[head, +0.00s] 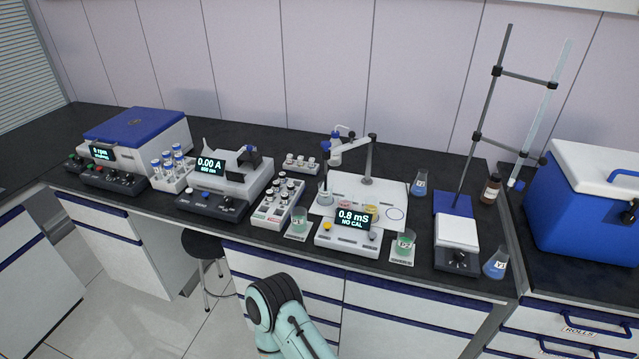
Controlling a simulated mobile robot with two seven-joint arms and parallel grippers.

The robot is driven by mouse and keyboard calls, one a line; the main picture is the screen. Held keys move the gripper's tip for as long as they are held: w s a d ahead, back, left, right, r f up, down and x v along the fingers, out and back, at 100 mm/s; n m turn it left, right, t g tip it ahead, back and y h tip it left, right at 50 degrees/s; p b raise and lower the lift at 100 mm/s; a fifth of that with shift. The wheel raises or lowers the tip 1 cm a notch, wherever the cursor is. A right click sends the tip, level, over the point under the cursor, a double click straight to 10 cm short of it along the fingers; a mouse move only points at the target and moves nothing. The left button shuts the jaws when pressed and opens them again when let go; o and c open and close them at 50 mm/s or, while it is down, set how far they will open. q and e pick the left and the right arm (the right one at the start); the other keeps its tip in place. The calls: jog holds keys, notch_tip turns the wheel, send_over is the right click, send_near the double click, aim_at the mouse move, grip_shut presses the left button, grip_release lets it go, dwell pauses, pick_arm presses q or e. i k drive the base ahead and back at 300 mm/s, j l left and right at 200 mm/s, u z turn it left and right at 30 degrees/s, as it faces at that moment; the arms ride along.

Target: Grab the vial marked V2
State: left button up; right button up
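No label reading V2 can be made out on any small vial. A white rack of dark-capped vials (266,216) stands in the middle of the bench, left of the conductivity meter; the vial labels are too small to read. A small white rack (300,169) with a few vials stands behind it. Blue-capped tubes (172,161) stand in another rack farther left. A teal and black part of my arm (285,315) shows at the bottom centre, in front of the drawers. Neither gripper shows in the head view, so what they hold is hidden.
Blue-liquid flasks (420,186) (496,264) stand farther right. A tall stand (486,110) rises beside a blue cooler (585,210). A centrifuge (140,135) and photometer (228,180) stand left.

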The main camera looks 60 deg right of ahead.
aim_at(276, 184)
jog(key=z, duration=1.8)
